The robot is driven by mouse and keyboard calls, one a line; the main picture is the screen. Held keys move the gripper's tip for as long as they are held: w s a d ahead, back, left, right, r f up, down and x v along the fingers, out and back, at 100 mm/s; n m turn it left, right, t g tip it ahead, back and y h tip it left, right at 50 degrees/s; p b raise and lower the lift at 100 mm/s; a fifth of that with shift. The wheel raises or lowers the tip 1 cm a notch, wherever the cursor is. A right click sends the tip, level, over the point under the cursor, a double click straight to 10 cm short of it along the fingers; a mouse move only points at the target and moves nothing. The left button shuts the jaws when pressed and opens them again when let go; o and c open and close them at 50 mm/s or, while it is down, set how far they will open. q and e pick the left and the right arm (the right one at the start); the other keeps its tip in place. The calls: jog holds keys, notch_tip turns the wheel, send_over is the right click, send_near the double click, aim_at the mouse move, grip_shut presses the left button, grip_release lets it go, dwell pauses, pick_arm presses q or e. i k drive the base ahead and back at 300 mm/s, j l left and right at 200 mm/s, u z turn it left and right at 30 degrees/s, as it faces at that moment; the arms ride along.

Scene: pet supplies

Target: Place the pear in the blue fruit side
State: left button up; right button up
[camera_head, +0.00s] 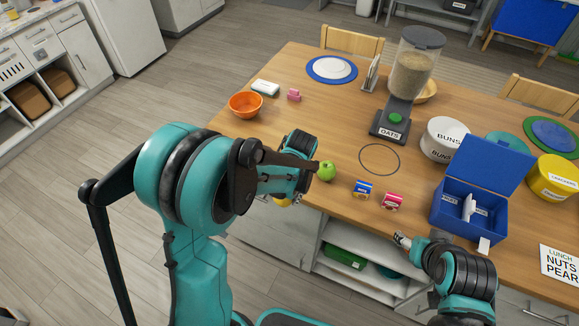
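A round green fruit (326,171) with a short stem lies on the table just right of my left arm's end; I cannot tell if it is a pear. A yellow rounded thing (283,202) shows partly below my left gripper (297,185); most of it is hidden. The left fingers are hidden by the arm, so their state and contact are unclear. An open blue box (458,227) stands at the right with its lid raised; small white labels inside are too small to read surely. My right gripper (400,239) is by the table's front edge, left of the box; its opening is unclear.
A blue pack (363,189) and a red pack (392,201) stand left of the box. A dispenser labelled OATS (389,125), a BUNS canister (444,139) and a yellow canister (553,178) stand behind. An orange bowl (245,105) is at the left.

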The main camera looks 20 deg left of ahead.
aim_at(468, 211)
jog(key=l+z, duration=0.2)
jog(key=z, duration=1.65)
jog(key=i+j, duration=0.35)
jog(key=i+l+z, duration=0.05)
